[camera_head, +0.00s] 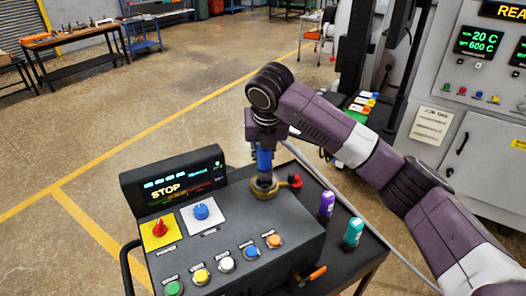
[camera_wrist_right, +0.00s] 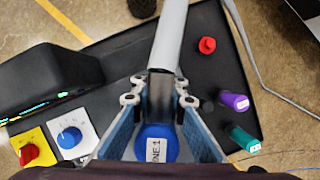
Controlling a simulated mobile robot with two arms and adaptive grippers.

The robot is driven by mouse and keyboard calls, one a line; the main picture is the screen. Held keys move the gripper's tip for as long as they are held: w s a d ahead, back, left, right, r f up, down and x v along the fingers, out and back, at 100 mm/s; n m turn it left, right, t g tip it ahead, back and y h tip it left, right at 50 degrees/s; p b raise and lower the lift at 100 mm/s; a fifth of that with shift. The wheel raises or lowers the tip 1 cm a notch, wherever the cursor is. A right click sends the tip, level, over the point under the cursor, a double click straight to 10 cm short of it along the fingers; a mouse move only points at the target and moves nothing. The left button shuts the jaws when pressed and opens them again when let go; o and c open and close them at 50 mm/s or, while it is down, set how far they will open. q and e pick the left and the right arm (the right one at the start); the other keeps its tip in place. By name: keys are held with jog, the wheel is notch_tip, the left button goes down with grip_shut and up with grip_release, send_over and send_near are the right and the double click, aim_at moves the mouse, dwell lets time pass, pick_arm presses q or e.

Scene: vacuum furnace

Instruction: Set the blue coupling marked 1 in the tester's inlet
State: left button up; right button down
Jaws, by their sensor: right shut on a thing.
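My right gripper (camera_head: 264,146) points down at the far side of the tester (camera_head: 235,262) and is shut on the upright blue coupling (camera_head: 264,162). In the right wrist view the coupling (camera_wrist_right: 157,146) shows its round blue end and a white label, partly readable, between the two fingers (camera_wrist_right: 158,98). The coupling's lower end meets a brass ring-like inlet (camera_head: 264,188) on the dark top. I cannot tell whether it is inside the ring or just above it. My left gripper is not in view.
A purple coupling (camera_head: 327,204) and a teal one (camera_head: 352,232) stand to the right. A red knob-like part (camera_head: 295,181) is close beside the brass ring. The tester's display box (camera_head: 174,180) rises on the left. A grey hose (camera_head: 345,205) passes behind.

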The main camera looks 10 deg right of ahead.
jog(key=shift+s+f, duration=0.3)
jog(key=shift+f, duration=0.1)
jog(key=shift+x, duration=1.2)
jog(key=shift+s+a+f, duration=0.1)
jog(key=shift+s+f, duration=0.1)
jog(key=shift+f, duration=0.9)
jog(key=shift+s+f, duration=0.15)
jog(key=shift+f, duration=0.05)
jog(key=c, duration=1.8)
grip_release()
jog(key=shift+f, duration=0.1)
jog(key=shift+c, duration=0.2)
